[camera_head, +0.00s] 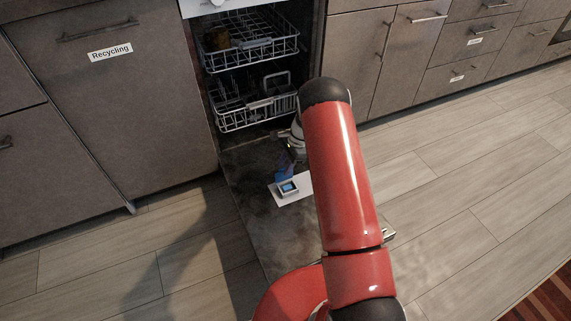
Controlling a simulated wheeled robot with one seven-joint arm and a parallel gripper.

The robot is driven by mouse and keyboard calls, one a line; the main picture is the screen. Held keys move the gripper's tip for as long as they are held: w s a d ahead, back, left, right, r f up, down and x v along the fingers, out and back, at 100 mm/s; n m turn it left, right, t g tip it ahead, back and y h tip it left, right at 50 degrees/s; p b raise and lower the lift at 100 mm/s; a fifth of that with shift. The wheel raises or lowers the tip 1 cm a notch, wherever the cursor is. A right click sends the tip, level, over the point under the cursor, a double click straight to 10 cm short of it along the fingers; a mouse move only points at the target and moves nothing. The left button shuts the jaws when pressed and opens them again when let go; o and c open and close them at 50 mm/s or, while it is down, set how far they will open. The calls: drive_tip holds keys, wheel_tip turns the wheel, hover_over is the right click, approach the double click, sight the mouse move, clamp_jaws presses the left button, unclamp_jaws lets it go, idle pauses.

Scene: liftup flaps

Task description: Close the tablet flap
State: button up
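The open dishwasher door (250,215) lies folded down, its dark inner face up. A small whitish dispenser panel (275,191) with a bluish square compartment is set on it, left of my red arm. Whether its tablet flap stands open is too small to tell. My gripper (286,172) is mostly hidden behind and beside my arm. Its end is a dark, bluish shape just above the panel in the picture. I cannot tell whether it touches the panel or how its fingers stand.
Two wire racks, an upper (250,45) and a lower (257,108), show in the dishwasher; the upper one holds a brownish item. Closed cabinets, one labelled Recycling (110,52), flank it. Wooden floor (455,190) is clear to the right. A striped rug (548,302) lies bottom right.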

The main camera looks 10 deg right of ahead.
drive_tip(key=shift+c, duration=0.2)
clamp_jaws()
